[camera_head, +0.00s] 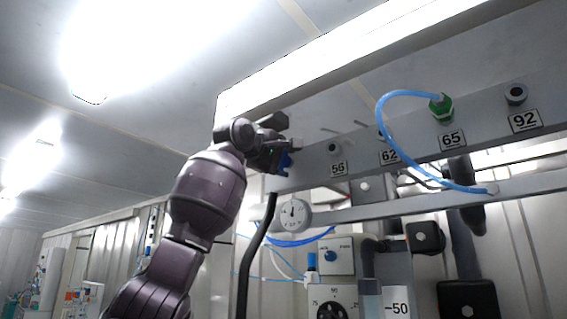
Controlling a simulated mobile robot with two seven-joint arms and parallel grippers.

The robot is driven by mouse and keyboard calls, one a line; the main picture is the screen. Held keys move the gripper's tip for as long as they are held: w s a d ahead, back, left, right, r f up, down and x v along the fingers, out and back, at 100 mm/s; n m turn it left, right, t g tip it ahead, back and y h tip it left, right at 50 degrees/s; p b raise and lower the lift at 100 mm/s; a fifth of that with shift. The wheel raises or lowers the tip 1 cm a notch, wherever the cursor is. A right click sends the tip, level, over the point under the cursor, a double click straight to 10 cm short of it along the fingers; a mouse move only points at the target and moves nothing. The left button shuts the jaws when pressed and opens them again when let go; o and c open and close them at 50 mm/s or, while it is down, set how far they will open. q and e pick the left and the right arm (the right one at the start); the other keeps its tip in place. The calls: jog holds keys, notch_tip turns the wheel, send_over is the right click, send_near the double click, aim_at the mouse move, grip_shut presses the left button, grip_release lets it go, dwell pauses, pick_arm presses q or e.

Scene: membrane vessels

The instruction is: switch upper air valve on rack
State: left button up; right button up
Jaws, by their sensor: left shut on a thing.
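The rack's grey upper rail (360,158) crosses the upper right, with port labels 56, 62, 65 and 92. A small blue valve handle (286,161) shows at the rail's left end, mostly hidden by my gripper. My left gripper (279,150) reaches up from the lower left and is shut on this blue handle. The handle's exact angle cannot be told. My right gripper is not in view.
A round gauge (295,214) hangs just below the gripper, beside a black hose (257,252). A blue tube (387,125) loops from a green fitting (441,107). A control box (337,256) with knobs stands below. Left of my arm is open space.

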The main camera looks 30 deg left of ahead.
pick_arm(q)
jog(key=shift+f+n, duration=0.1)
jog(key=shift+n, duration=0.8)
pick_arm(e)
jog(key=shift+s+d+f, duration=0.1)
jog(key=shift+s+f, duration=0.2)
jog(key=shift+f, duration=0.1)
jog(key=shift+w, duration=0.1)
pick_arm(q)
jog(key=shift+n, duration=0.3)
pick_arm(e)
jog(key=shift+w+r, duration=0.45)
